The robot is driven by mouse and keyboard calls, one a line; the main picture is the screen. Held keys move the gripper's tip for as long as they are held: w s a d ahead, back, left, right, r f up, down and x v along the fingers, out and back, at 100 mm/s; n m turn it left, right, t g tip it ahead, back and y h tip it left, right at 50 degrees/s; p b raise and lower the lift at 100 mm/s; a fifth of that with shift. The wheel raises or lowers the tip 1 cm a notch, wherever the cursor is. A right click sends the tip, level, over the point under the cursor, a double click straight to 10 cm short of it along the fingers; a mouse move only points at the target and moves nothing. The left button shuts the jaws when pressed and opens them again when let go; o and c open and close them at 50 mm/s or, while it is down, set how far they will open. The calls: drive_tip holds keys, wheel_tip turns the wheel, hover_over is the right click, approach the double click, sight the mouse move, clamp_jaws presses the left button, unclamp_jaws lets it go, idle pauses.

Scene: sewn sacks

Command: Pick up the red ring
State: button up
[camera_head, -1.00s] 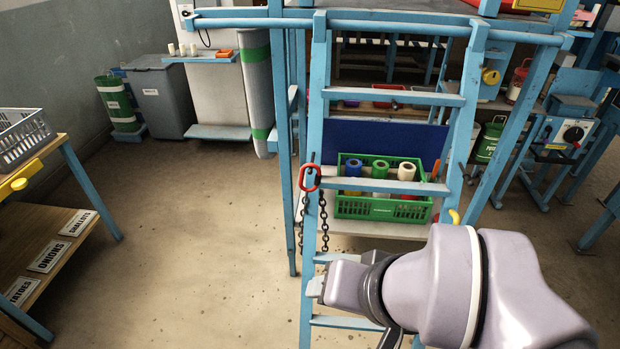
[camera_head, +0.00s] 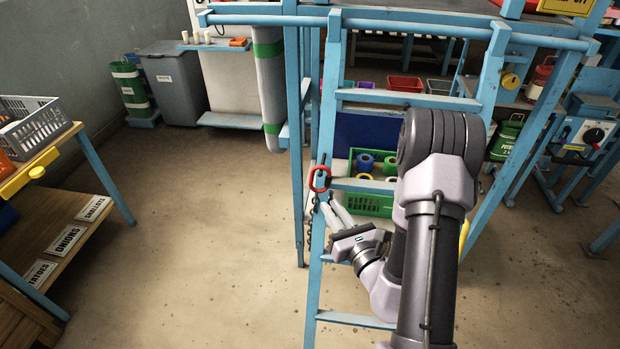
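The red ring (camera_head: 312,180) hangs at the left rail of the blue ladder (camera_head: 327,95), with a dark chain (camera_head: 309,232) below it. My gripper (camera_head: 328,203) reaches up and left from the lower right, its two pale fingers pointing towards the ring. The fingertips appear just below and right of the ring, with no contact visible. The fingers look apart with nothing between them. They cover part of the chain.
A green crate (camera_head: 368,204) with coloured spools stands behind the ladder, partly hidden by my arm. A wooden shelf table (camera_head: 62,152) with a grey basket (camera_head: 42,128) stands at the left. The floor between is clear.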

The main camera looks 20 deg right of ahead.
drive_tip(key=w, duration=1.5)
drive_tip(key=shift+a+r, duration=0.15)
drive_tip(key=shift+r, duration=0.05)
drive_tip(key=shift+s, duration=0.1)
clamp_jaws()
